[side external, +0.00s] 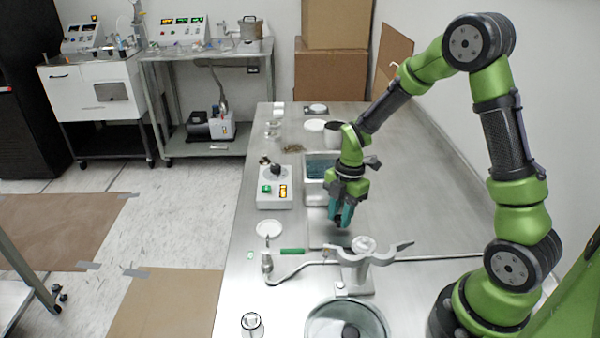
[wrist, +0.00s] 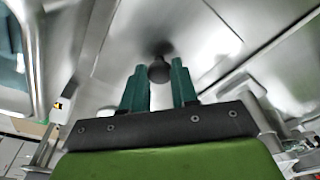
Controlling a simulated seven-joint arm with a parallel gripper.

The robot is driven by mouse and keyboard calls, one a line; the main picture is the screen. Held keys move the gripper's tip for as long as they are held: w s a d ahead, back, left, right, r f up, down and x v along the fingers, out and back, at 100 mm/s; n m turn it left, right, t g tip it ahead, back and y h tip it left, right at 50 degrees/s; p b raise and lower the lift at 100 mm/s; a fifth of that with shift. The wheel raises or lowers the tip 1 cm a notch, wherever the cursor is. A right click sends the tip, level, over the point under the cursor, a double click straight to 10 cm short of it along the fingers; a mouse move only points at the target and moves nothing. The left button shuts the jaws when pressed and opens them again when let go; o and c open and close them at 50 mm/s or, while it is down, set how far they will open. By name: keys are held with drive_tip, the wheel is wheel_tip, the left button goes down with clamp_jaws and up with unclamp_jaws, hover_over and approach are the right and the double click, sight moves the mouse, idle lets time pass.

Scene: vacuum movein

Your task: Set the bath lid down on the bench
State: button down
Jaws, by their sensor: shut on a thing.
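The bath lid (wrist: 125,42) is a flat metal plate with a dark round knob (wrist: 159,70). My gripper (wrist: 160,75) has its teal fingers on either side of the knob, shut on it. In the side external view my gripper (side external: 340,222) points down low over the bench (side external: 250,210), in front of the bath. The lid (side external: 322,241) shows there as a thin grey plate below the fingers, hard to tell from the bench. I cannot tell whether it touches the bench. The bath (side external: 321,168) stands uncovered behind my gripper, with blue-green liquid inside.
A control box (side external: 274,190) stands left of the bath. A white dish (side external: 269,229) lies in front of it. A clamp holder (side external: 361,262) with a long rod lies close in front of the lid. A round glass vessel (side external: 349,318) is nearer the camera.

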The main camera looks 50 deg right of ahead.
drive_tip(key=shift+f, duration=0.15)
drive_tip(key=c, duration=0.9)
unclamp_jaws()
drive_tip(key=shift+o, duration=0.2)
wheel_tip(320, 180, up, 11)
drive_tip(key=d, duration=0.2)
drive_tip(key=s+a+r+m+t, duration=0.3)
drive_tip(key=s+a+r+m, duration=0.2)
drive_tip(key=m, duration=0.6)
drive_tip(key=s+a+r+m+t, duration=0.4)
drive_tip(key=s+r+m, duration=0.2)
drive_tip(key=m, duration=0.5)
drive_tip(key=shift+s+a+r, duration=0.35)
drive_tip(key=shift+s+a, duration=0.05)
drive_tip(key=shift+s, duration=0.35)
drive_tip(key=shift+o, duration=0.2)
